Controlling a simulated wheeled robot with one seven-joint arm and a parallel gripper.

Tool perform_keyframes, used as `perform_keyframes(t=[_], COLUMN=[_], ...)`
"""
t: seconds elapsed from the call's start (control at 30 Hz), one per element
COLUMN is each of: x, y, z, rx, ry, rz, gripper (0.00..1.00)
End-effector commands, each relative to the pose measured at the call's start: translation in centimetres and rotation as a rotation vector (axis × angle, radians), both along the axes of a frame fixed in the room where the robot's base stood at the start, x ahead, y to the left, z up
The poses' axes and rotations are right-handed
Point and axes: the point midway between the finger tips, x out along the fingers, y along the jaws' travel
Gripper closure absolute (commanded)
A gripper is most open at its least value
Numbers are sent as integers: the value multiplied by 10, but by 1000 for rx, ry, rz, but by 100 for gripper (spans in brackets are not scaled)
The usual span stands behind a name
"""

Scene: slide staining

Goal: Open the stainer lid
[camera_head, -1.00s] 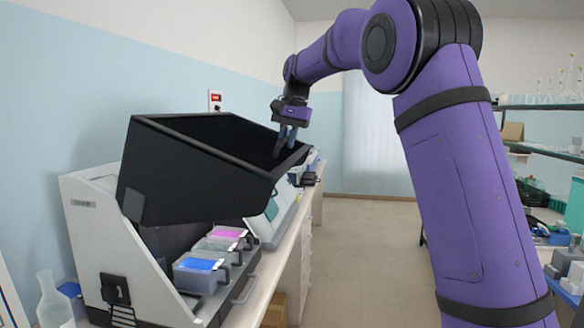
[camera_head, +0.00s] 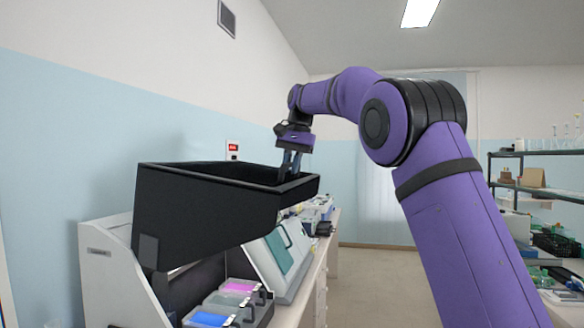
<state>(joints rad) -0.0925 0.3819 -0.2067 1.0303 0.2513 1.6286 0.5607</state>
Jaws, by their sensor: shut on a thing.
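The stainer lid (camera_head: 205,212), a black open-backed box-like cover, stands raised and tilted up above the stainer (camera_head: 117,262), a white and grey bench machine at the lower left. My gripper (camera_head: 289,168) is shut on the lid's rim at its right end, fingers pointing down. The exact contact is small and partly hidden by the lid wall. Under the lid, staining trays with blue (camera_head: 210,319) and pink (camera_head: 238,287) contents are exposed.
A second bench device with a teal sloped panel (camera_head: 277,249) stands just behind the stainer on the counter. Shelves (camera_head: 545,190) with lab items stand at the right. The floor (camera_head: 375,270) between is clear.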

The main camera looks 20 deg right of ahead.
Motion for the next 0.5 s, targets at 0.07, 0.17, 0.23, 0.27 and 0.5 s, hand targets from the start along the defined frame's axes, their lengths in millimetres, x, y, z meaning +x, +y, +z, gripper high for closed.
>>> perform_keyframes(t=[0.07, 0.17, 0.23, 0.27, 0.5], x=[0, 0, 0, 0, 0], y=[1, 1, 1, 1, 0], z=[-1, -1, -1, -1, 1], rx=[0, 1, 0, 0, 0], ry=[0, 1, 0, 0, 1], rz=[2, 2, 2, 2, 1], gripper=[100, 65, 61, 61, 61])
